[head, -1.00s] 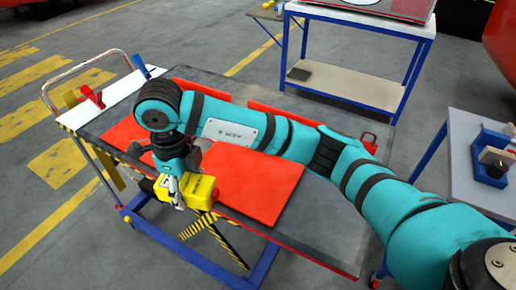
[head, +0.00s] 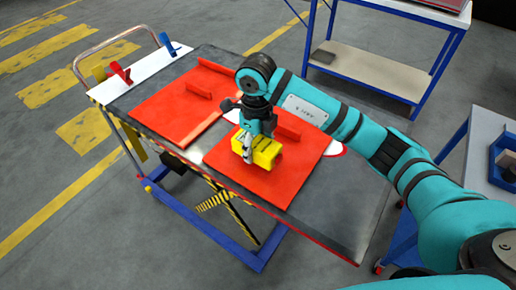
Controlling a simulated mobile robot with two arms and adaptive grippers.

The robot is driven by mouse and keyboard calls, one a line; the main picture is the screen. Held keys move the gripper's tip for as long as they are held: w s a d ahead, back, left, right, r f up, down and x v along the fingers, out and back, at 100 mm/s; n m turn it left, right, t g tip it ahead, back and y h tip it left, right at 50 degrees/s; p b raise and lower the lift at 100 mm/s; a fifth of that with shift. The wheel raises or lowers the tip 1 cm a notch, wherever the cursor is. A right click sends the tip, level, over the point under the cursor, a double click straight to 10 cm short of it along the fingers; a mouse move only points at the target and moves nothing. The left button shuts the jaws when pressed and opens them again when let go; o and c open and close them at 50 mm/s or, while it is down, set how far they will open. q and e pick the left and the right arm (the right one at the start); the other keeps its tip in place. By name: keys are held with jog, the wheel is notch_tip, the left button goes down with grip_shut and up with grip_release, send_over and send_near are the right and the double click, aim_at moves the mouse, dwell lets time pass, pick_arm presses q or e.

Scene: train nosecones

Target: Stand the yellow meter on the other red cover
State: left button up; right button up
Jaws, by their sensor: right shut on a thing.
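My right gripper (head: 246,148) is shut on the yellow meter (head: 265,152). It holds the meter at the near right red cover (head: 285,185), in the left half of that cover. I cannot tell whether the meter touches the cover or hangs just above it. The other red cover (head: 165,105) lies to the left on the same grey table, with a red handle bar (head: 198,90) on it. Part of the right cover is hidden behind my arm and the meter. My left gripper is not in view.
The grey lift table (head: 350,205) has bare room at its right end. Red and blue clamps (head: 119,73) stand on the white strip at its left end. A blue-framed shelf table (head: 375,70) stands behind, and a grey table with a blue bin (head: 502,160) at the right.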

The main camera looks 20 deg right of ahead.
jog(key=shift+d, duration=0.2)
notch_tip(320, 180, down, 3)
jog(key=shift+r+p, duration=0.1)
jog(key=shift+p, duration=0.8)
jog(key=shift+f, duration=0.35)
jog(key=shift+w, duration=0.1)
jog(key=shift+f, duration=0.1)
jog(key=o, duration=1.7)
jog(key=shift+c, duration=0.2)
